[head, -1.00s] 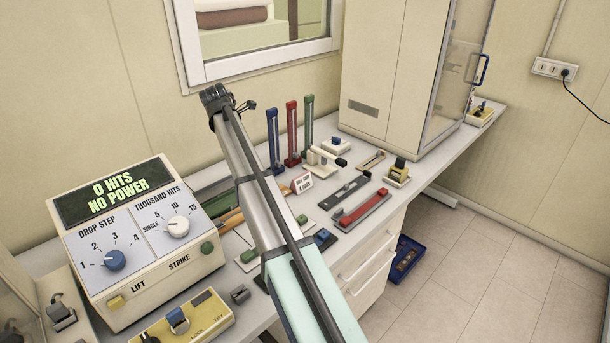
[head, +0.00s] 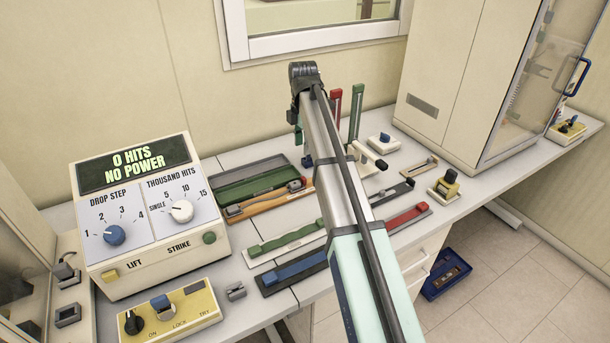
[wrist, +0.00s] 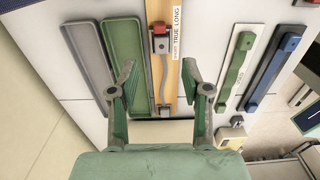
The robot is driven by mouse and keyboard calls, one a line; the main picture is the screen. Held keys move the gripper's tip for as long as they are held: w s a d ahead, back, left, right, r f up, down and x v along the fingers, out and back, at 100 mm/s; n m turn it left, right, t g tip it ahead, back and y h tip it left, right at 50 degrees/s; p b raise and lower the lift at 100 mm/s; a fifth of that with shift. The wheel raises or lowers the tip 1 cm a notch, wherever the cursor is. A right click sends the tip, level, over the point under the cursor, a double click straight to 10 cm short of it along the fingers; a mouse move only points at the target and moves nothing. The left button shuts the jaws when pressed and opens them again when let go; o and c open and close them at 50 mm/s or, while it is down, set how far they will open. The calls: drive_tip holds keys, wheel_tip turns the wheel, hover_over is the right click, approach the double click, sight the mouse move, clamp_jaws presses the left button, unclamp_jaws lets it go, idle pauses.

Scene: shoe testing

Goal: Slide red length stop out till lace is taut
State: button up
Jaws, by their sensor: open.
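In the wrist view, the red length stop (wrist: 160,29) sits near the top of a narrow wooden board (wrist: 181,60). A grey lace (wrist: 163,72) runs down from the stop's dark lower part to a small fitting at the board's near end, and it curves rather than lying straight. A strip beside it reads SHORT, TRUE, LONG. My gripper (wrist: 160,90) is open, its fingers on either side of the board and apart from the stop.
In the head view, the control box (head: 150,215) stands left, reading 0 HITS NO POWER, with a yellow switch box (head: 172,315) in front.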

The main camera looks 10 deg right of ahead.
sight(304, 178)
wheel_tip(304, 178, down, 14)
drive_tip(key=p, duration=0.3)
drive_tip(key=shift+r, duration=0.25)
clamp_jaws()
